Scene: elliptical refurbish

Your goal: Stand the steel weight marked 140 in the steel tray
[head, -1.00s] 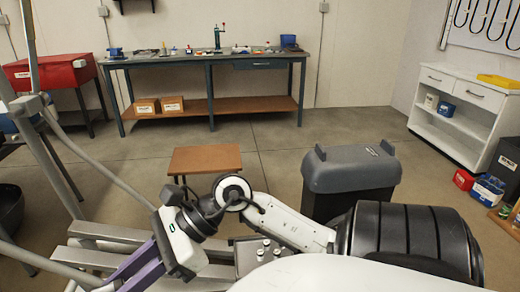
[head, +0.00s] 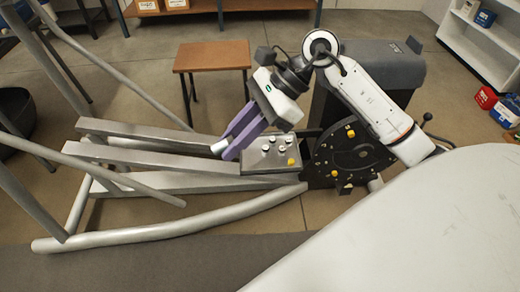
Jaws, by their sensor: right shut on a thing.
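My right gripper (head: 227,149) comes in from the right, its purple fingers pointing down and left. It is shut on a small pale steel cylinder (head: 218,146), which sticks out to the left at the fingertips and looks tilted. I take it to be the steel weight; no 140 mark is readable. Just right of the fingertips is a grey tray-like plate (head: 258,167) on the elliptical machine, with several small pale-topped pieces and a yellow knob on it. I cannot tell for sure that this is the steel tray, or whether the fingers touch it. My left gripper is not in view.
The elliptical's rails (head: 150,165) and slanted bars (head: 110,75) fill the left. A black disc (head: 350,155) with yellow knobs stands right of the plate. A brown stool (head: 212,57) and a grey bin (head: 385,62) stand behind. Open floor lies between stool and bench.

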